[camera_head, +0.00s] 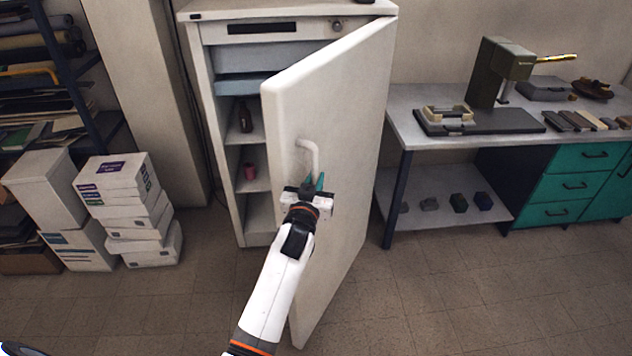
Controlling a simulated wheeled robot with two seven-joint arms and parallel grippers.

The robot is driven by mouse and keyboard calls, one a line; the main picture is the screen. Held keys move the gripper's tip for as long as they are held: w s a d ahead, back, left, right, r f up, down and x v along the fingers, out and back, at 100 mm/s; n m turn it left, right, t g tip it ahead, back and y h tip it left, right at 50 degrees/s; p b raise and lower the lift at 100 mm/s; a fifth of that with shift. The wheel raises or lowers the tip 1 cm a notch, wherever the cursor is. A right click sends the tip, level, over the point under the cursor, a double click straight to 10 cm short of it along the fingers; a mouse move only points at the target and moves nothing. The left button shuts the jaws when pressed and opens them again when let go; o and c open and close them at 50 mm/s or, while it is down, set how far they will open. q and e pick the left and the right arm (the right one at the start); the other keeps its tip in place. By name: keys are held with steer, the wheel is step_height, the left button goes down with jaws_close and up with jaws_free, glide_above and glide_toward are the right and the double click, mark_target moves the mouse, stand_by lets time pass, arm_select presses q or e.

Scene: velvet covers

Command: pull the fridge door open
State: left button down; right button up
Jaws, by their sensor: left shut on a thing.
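The white fridge (190,60) stands at the back centre. Its door (345,110) is hinged on the right and stands open, swung out toward me. Shelves show inside through the gap on the left. The white curved door handle (308,147) is on the door's outer face near its free edge. My left gripper (314,184) is at the lower end of the handle, with its teal fingers shut on it. The fingers partly hide that end of the handle. My right gripper is not in view.
A dark bottle (245,116) and a small pink item (250,171) stand on the fridge shelves. Stacked white boxes (118,180) are on the left. A workbench (400,130) stands right of the door. The tiled floor (440,300) in front is clear.

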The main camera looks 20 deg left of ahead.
arm_select(q)
steer(key=shift+a+r, duration=0.1)
steer(key=shift+r, duration=0.15)
steer(key=c, duration=1.4)
jaws_free()
steer(key=shift+w+f, duration=0.1)
steer(key=shift+w, duration=0.05)
steer(key=shift+f, duration=0.1)
steer(key=shift+s, duration=0.3)
steer(key=s+d+b, duration=0.2)
steer(key=s, duration=0.9)
steer(key=shift+s, duration=0.15)
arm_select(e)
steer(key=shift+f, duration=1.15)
